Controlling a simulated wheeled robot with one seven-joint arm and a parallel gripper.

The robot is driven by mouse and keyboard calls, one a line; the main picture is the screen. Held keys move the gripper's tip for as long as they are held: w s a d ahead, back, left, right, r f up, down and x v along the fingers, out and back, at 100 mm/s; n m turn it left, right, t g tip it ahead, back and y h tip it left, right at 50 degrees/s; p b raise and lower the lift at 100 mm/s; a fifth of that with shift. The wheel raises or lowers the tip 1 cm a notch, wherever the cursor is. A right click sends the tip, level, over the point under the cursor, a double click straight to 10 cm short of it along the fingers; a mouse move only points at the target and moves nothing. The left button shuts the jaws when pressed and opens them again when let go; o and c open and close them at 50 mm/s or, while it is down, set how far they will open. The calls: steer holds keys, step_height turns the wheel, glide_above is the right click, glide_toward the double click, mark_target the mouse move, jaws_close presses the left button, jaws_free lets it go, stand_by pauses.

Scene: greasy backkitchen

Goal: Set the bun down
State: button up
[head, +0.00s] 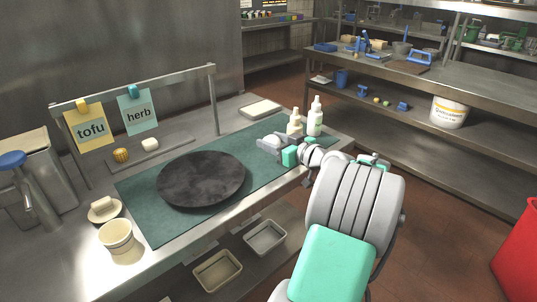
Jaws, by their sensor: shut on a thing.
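My gripper (265,146) is over the right part of the green mat (145,212), beside two pale bottles. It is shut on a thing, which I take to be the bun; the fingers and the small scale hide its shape. A round dark slab (201,179) lies on the mat, to the left of my gripper. A tofu sign (91,130) and a herb sign (138,115) hang from a metal rail behind.
Two pale bottles (315,118) (295,123) stand close behind my gripper. A cream cup (116,236) and a small dish (105,213) with a pale piece stand at the front left. A white tray (260,108) lies at the back. Bins (217,271) sit below the counter.

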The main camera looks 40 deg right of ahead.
mark_target(268, 158)
steer(key=shift+w+f, duration=0.75)
steer(key=shift+f, duration=0.2)
steer(key=f, duration=0.1)
steer(key=f+b, duration=0.1)
steer(key=f, duration=0.1)
steer(key=shift+w, duration=0.3)
steer(key=shift+f, duration=0.35)
steer(key=o, duration=1.3)
steer(key=shift+o, duration=0.2)
steer(key=shift+r, duration=0.15)
